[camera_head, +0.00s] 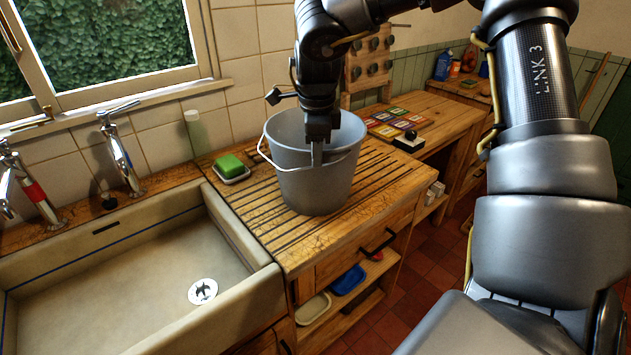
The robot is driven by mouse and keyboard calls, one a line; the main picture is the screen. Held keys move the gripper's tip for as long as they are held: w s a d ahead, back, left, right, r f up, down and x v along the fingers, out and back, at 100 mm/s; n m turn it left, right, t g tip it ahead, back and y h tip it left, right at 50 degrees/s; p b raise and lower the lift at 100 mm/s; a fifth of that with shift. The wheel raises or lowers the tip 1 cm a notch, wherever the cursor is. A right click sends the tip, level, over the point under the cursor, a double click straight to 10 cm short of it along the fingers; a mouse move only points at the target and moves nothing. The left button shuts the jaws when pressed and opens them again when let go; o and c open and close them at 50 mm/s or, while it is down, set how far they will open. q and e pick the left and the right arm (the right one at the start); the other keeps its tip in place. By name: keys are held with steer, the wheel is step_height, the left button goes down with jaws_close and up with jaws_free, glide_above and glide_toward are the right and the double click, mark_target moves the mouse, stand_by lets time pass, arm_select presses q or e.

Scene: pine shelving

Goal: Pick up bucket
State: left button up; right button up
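A grey bucket (318,190) stands upright on the slatted wooden drainboard (262,226), right of the sink. My arm hides part of the bucket's opening. My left gripper is not in view.
A stone sink (130,275) and taps (121,152) are at the left. Coloured cards (397,120) and a dark-knobbed object (409,140) lie on the bench behind right. Shelves below hold trays (347,280).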

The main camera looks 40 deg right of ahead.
steer(key=f, duration=0.3)
steer(key=d+f, duration=0.1)
steer(key=shift+w+f+p, duration=0.25)
steer(key=shift+p, duration=0.15)
steer(key=shift+a, duration=0.1)
steer(key=shift+s, duration=0.1)
jaws_close()
steer(key=shift+r, duration=0.15)
stand_by(0.7)
